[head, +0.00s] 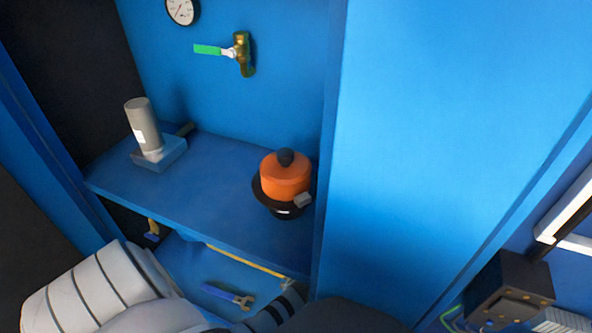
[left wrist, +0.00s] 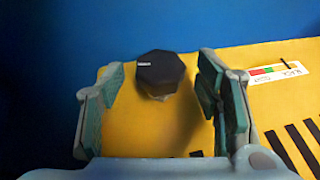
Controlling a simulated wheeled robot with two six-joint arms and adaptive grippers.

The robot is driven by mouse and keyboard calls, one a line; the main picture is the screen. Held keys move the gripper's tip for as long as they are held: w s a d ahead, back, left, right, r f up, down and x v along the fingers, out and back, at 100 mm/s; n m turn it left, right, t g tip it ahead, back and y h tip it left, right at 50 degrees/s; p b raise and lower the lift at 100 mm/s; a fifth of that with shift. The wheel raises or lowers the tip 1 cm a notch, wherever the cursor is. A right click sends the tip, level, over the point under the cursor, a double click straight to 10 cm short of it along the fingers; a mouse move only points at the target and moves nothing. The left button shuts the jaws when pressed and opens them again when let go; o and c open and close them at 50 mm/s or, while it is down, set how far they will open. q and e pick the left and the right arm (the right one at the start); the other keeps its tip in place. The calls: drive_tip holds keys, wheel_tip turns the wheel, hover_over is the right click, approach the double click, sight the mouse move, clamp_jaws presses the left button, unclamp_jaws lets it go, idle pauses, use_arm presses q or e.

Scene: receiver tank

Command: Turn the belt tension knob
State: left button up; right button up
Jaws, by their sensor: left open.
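In the left wrist view a black, many-sided knob (left wrist: 160,68) stands on a yellow surface (left wrist: 135,125). My left gripper (left wrist: 163,78) is open, with one green-padded finger on each side of the knob. There is a visible gap to the left finger and a smaller one to the right finger. I cannot tell whether the fingertips reach down to the knob's depth. I cannot make out this knob in the head view, nor the left gripper's fingers. My right gripper is not in view.
The wrist view shows a red, green and white label (left wrist: 275,72) and black slots (left wrist: 295,150). In the head view a blue shelf (head: 215,195) bears a grey cylinder (head: 143,125) and an orange round part (head: 285,178). A green-handled valve (head: 240,53) is above.

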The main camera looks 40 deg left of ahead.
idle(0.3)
use_arm(q)
drive_tip(key=shift+a+f+h, duration=0.1)
drive_tip(key=shift+a+h, duration=0.05)
drive_tip(key=shift+h, duration=0.15)
drive_tip(key=a+p+v, duration=0.1)
drive_tip(key=p+v, duration=0.6)
drive_tip(key=v, duration=0.2)
drive_tip(key=s+d+r+m+g+h+p, duration=0.1)
drive_tip(key=s+r+p, duration=0.1)
drive_tip(key=s+p, duration=0.8)
drive_tip(key=s+d+r+m+g+h+p, duration=0.1)
drive_tip(key=s+r+m+p, duration=0.1)
drive_tip(key=s+p, duration=0.9)
drive_tip(key=s+r, duration=0.1)
drive_tip(key=s, duration=0.4)
drive_tip(key=shift+s+m, duration=0.3)
drive_tip(key=shift+s, duration=0.1)
drive_tip(key=shift+w+f, duration=0.1)
drive_tip(key=shift+f, duration=0.05)
